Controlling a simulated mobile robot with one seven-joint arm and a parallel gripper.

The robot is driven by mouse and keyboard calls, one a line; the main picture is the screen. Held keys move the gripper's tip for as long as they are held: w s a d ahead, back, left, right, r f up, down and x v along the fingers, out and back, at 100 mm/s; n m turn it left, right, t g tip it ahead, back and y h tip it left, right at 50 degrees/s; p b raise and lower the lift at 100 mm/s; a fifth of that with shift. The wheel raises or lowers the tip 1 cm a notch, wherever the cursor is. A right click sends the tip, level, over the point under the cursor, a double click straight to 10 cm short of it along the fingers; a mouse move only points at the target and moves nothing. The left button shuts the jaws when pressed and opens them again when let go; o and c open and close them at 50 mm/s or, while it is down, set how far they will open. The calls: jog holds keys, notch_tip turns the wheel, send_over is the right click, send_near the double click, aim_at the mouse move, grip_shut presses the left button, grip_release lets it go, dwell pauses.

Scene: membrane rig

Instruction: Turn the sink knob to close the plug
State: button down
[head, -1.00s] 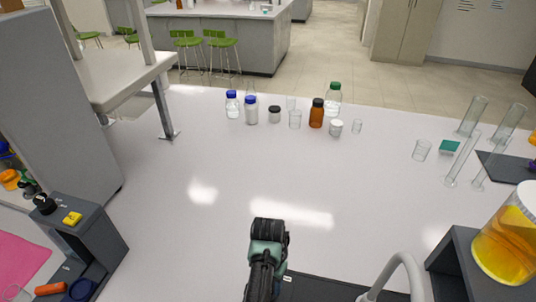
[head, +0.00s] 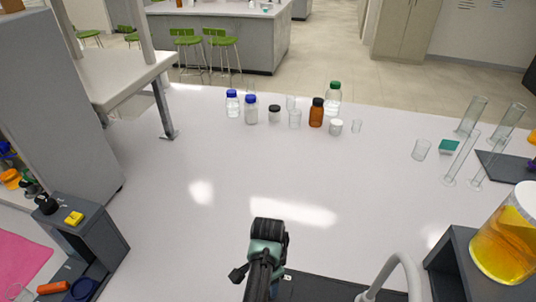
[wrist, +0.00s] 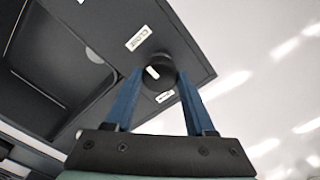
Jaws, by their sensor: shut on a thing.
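In the wrist view, the sink knob (wrist: 164,66) is a round black knob with a short white mark, on a dark grey panel. My gripper (wrist: 160,80) has its blue fingers on either side of the knob and is shut on it. A white label reading "CLOSE" (wrist: 138,38) lies beyond the knob. A second white label (wrist: 165,96) lies on the near side, partly too small to read. The sink basin (wrist: 60,50) shows at upper left; its plug cannot be made out. In the head view my arm hides the knob and fingers.
A curved grey faucet (head: 402,268) rises at the front, beside the dark sink edge (head: 325,290). A jar of amber liquid (head: 508,245) stands at right. A grey stand (head: 90,235) is at left. Bottles (head: 316,113) stand far back; the mid-counter is clear.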

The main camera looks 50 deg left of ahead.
dwell(0.3)
jog(key=shift+c, duration=1.3)
grip_release()
jog(key=shift+r, duration=0.1)
notch_tip(320, 180, up, 13)
jog(key=b, duration=0.1)
jog(key=shift+b, duration=0.4)
